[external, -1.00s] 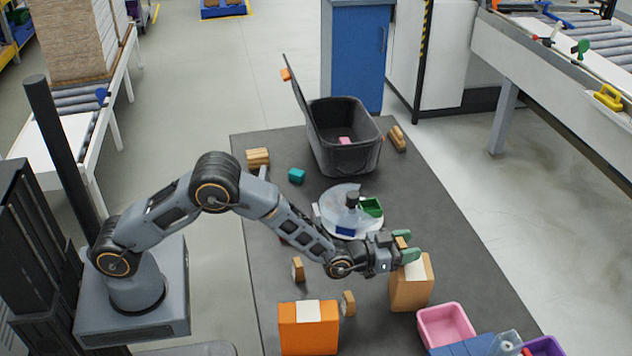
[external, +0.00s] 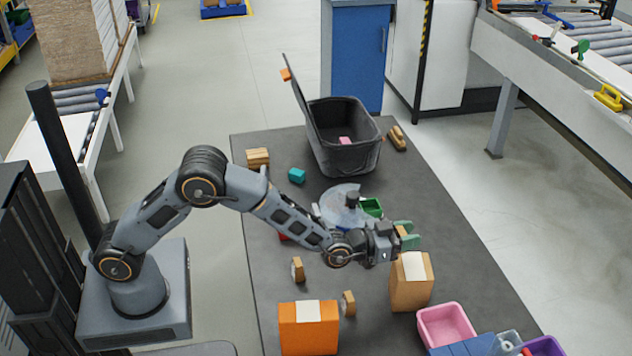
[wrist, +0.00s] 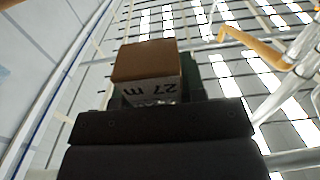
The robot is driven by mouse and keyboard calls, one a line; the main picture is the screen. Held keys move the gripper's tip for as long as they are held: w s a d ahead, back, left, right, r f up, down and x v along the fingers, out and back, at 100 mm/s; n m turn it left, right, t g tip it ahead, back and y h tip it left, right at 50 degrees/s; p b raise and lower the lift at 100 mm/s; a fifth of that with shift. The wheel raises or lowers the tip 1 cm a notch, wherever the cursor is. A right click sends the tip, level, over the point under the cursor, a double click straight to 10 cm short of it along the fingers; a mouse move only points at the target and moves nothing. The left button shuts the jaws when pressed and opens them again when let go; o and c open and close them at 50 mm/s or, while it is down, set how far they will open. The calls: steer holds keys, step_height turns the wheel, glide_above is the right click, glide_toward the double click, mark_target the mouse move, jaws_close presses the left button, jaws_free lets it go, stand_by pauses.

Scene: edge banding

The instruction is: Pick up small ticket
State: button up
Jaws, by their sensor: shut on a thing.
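My gripper (external: 407,236), with green fingers, is shut on a small brown block with a white printed face. The block (wrist: 146,78) shows in the wrist view, its face reading "27 m" upside down; the fingers are mostly hidden behind it and the wrist body. In the external view the gripper is above and just behind a tan carton (external: 410,292) with a white sheet (external: 413,265) on top. I cannot tell whether the block is the small ticket. An orange carton (external: 308,330) with a white sheet (external: 307,311) stands to the left.
A dark open bin (external: 345,155) stands at the back of the dark mat (external: 460,290). A round clear-covered stand (external: 345,205) and a green tray (external: 371,207) are behind the gripper. A pink tray (external: 446,325) and blue box (external: 470,345) stand front right. Small wooden blocks (external: 348,303) lie in front.

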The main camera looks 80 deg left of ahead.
steer(key=s+a+r+b, duration=0.2)
steer(key=s+r+b, duration=0.1)
steer(key=s+r, duration=0.75)
steer(key=b, duration=0.3)
glide_above(409, 267)
steer(key=f, duration=1)
steer(key=shift+s+a+f, duration=0.1)
steer(key=shift+s, duration=0.2)
steer(key=shift+w+f, duration=0.35)
steer(key=shift+f, duration=1.6)
steer(key=shift+f, duration=0.2)
